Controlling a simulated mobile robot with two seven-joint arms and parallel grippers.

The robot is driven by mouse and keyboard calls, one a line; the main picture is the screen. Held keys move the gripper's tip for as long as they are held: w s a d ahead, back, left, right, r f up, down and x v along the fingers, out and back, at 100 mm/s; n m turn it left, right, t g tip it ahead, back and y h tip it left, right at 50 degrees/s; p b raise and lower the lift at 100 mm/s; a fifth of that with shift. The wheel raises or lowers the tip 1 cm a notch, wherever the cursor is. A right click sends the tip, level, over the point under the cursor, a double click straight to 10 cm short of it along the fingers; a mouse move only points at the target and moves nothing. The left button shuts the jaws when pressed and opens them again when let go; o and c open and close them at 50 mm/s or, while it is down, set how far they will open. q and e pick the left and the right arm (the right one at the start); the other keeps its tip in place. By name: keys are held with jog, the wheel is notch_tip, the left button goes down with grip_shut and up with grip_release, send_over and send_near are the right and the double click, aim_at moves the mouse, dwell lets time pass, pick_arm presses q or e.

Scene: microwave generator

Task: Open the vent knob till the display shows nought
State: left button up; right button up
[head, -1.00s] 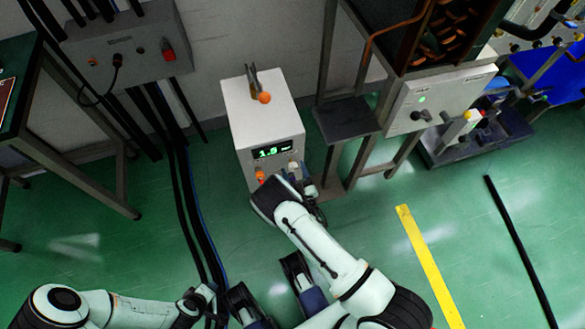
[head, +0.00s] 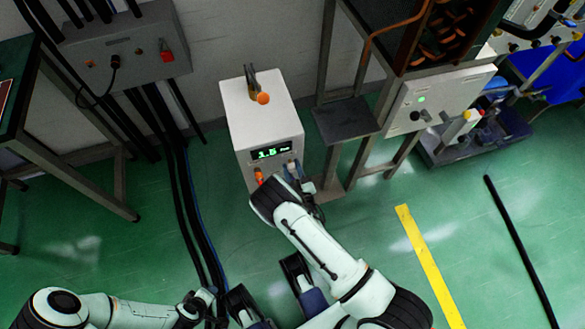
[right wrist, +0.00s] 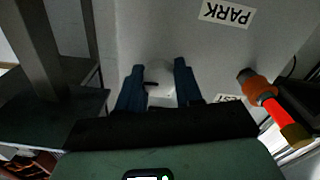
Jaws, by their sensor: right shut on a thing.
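The white box (head: 262,115) stands on the floor at the centre of the head view. Its green-lit display (head: 271,152) seems to read about 1.5. My right gripper (head: 293,170) is at the box's front, below the display's right side. In the right wrist view, its two blue fingers (right wrist: 160,85) are shut on a pale round vent knob (right wrist: 160,75), one finger on each side. In the head view the gripper mostly hides the knob. My left arm's end (head: 197,303) is low in the head view; its fingers cannot be made out.
An orange-and-red handle (head: 259,176) sits left of my right gripper; it also shows in the wrist view (right wrist: 275,108). A PARK label (right wrist: 227,13) is on the panel. A dark stand (head: 345,120) is close at right. Black cables (head: 187,200) run at left.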

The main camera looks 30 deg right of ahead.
pick_arm(q)
jog(key=shift+w+r, duration=0.1)
pick_arm(e)
jog(key=n, duration=0.7)
jog(key=shift+a+n+p, duration=0.1)
jog(key=shift+n+p, duration=0.2)
jog(key=shift+p, duration=0.05)
jog(key=n, duration=0.3)
jog(key=shift+n, duration=0.3)
jog(key=n, duration=0.3)
pick_arm(q)
jog(key=shift+w+r+b, duration=0.1)
jog(key=shift+b, duration=0.2)
pick_arm(e)
jog(key=shift+a+f+n, duration=0.1)
jog(key=shift+n, duration=0.6)
